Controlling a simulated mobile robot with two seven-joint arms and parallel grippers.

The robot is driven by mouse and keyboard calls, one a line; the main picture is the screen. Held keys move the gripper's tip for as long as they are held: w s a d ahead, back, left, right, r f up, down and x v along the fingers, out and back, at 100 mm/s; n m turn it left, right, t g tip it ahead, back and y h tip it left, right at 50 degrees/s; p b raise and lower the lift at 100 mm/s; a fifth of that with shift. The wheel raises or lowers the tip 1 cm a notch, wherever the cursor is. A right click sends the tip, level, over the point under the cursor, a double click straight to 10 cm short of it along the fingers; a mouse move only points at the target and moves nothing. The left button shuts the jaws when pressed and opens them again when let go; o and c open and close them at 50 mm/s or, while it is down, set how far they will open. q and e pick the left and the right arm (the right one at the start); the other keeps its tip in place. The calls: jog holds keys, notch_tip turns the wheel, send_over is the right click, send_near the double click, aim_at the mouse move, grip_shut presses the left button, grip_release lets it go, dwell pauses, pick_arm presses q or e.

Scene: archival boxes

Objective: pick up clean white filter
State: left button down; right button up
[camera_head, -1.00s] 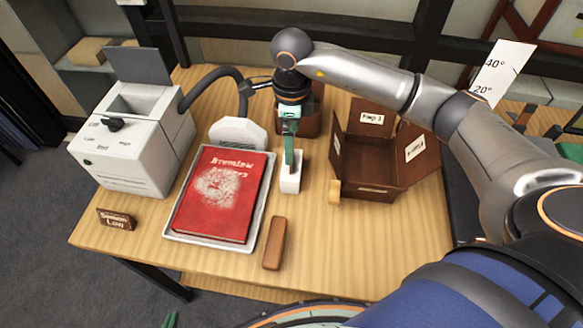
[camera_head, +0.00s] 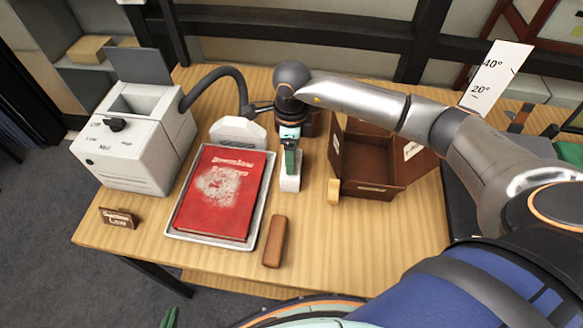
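A small white block (camera_head: 290,184), which looks like the white filter, stands on the table right of the grey tray. A small green tip (camera_head: 168,319) at the bottom left edge may be part of my other gripper, but too little shows.
A grey tray (camera_head: 262,212) holds a red book (camera_head: 213,215) with a whitish patch, beneath a white nozzle (camera_head: 238,131) whose hose runs to a white machine (camera_head: 130,160). A brown bar (camera_head: 275,241) lies in front. A brown box (camera_head: 370,188) stands right of the block, partly behind my arm.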

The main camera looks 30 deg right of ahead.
grip_shut()
dwell(0.3)
